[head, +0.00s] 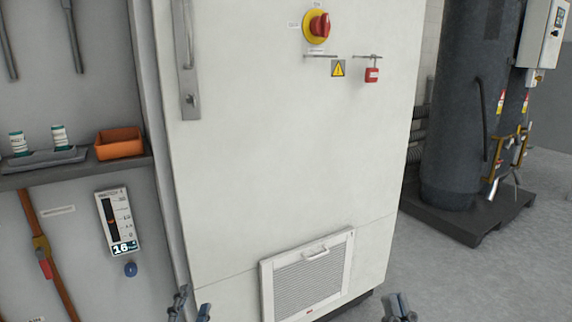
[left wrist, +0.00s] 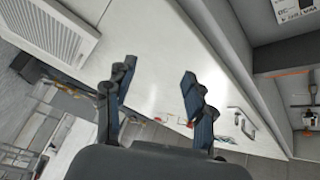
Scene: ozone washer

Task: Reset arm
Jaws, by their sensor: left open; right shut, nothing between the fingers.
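My left gripper (head: 190,304) shows at the bottom edge of the head view, in front of the lower left of a white cabinet (head: 260,150). Its two fingers stand apart with nothing between them. In the left wrist view the open left gripper (left wrist: 158,100) points toward the white cabinet face (left wrist: 150,45). My right gripper (head: 400,305) is at the bottom of the head view, right of the cabinet's vent, with its fingers together and empty. Most of both arms is out of view.
The cabinet carries a red rotary switch (head: 317,25), a red padlock (head: 371,74) and a vent panel (head: 308,278). A shelf on the left holds an orange bin (head: 119,144). A dark tank (head: 461,110) stands at right. Grey floor (head: 470,280) is clear in front.

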